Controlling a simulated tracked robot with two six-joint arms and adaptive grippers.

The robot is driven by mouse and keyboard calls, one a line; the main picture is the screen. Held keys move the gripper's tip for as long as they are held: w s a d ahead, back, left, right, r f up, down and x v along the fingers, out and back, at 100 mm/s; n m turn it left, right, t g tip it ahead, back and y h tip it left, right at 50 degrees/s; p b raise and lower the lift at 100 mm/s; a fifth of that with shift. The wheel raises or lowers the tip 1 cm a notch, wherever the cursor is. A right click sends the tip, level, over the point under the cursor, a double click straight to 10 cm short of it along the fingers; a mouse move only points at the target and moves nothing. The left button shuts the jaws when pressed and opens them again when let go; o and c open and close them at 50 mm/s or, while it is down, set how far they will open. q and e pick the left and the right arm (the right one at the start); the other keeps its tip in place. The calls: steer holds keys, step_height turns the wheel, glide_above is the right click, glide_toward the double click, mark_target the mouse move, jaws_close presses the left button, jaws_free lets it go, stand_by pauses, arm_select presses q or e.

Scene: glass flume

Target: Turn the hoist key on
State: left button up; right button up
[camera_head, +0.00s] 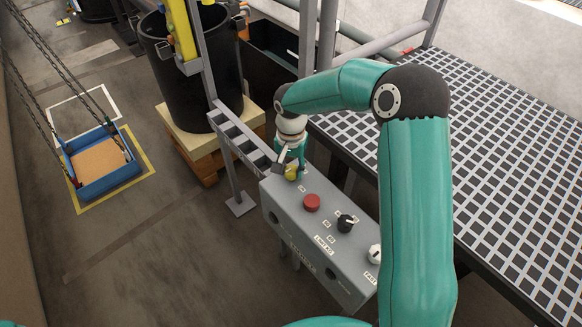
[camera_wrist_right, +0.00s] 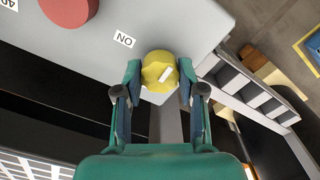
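The hoist key is a yellow knob (camera_head: 291,172) at the far left end of the top of a sloping grey control box (camera_head: 285,215). In the right wrist view the knob (camera_wrist_right: 158,68) has a slanted white mark, and an ON label (camera_wrist_right: 124,39) lies beside it, up and to the left. My right gripper (camera_wrist_right: 160,85) has one finger on each side of the knob, and both fingertips appear to touch it. In the head view the gripper (camera_head: 290,160) comes down over the knob and partly hides it. My left gripper is not in view.
The box also carries a red button (camera_head: 312,202), a black selector knob (camera_head: 345,223) and a white knob (camera_head: 374,254). A grating platform (camera_head: 500,170) lies to the right. A black barrel (camera_head: 190,70) stands behind. A blue tray (camera_head: 105,183) hangs on chains at left.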

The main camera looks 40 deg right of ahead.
steer(key=c, duration=0.4)
steer(key=shift+n, duration=0.3)
steer(key=n+b, duration=0.1)
steer(key=n, duration=0.2)
steer(key=n+b, duration=0.1)
steer(key=n, duration=0.8)
steer(key=shift+w, duration=0.1)
steer(key=n, duration=0.5)
steer(key=shift+r, duration=0.1)
steer(key=shift+n, duration=0.3)
steer(key=o, duration=1.1)
